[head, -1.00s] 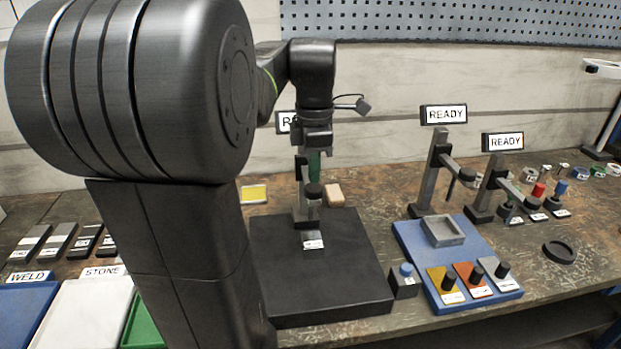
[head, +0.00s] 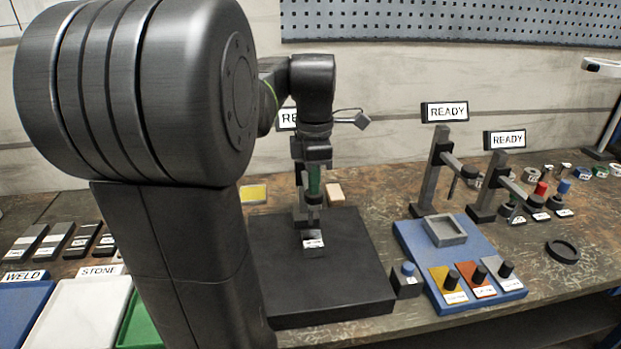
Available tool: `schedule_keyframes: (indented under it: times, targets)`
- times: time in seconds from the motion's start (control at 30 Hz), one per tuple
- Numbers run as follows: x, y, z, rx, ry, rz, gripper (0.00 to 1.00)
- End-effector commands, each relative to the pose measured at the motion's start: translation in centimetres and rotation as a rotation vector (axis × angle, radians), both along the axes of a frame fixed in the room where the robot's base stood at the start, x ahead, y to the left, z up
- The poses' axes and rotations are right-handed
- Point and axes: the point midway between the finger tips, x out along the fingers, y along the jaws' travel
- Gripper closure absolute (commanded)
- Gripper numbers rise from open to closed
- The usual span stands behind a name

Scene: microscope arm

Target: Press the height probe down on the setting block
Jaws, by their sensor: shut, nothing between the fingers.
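The setting block (head: 314,240) is a small grey block with a white label on the black plate. The height probe (head: 313,214) is a slim dark spindle with a round knob, directly above the block on a grey stand. Its lower end looks at or very near the block's top; I cannot tell whether it touches. My gripper (head: 314,193) is shut and empty, pointing down with its fingertips at the top of the probe. A green part shows at the fingers. My gripper and wrist hide much of the stand and its READY sign.
The black plate (head: 350,280) has free room around the block. To its right are a small box with a blue button (head: 407,281) and a blue tray (head: 440,291) with several knobbed blocks. Two more stands with READY signs (head: 447,112) stand behind. My own arm fills the left foreground.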

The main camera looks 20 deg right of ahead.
Motion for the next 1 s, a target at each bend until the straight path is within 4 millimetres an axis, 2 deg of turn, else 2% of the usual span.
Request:
schedule_keyframes:
  times: [0.67, 1.0]
  targets:
    - [-0.1, 0.0, -3.7, 0.003, 0.003, 0.0, 1.0]
    - [-0.1, 0.0, -3.6, 0.003, 0.003, 0.0, 1.0]
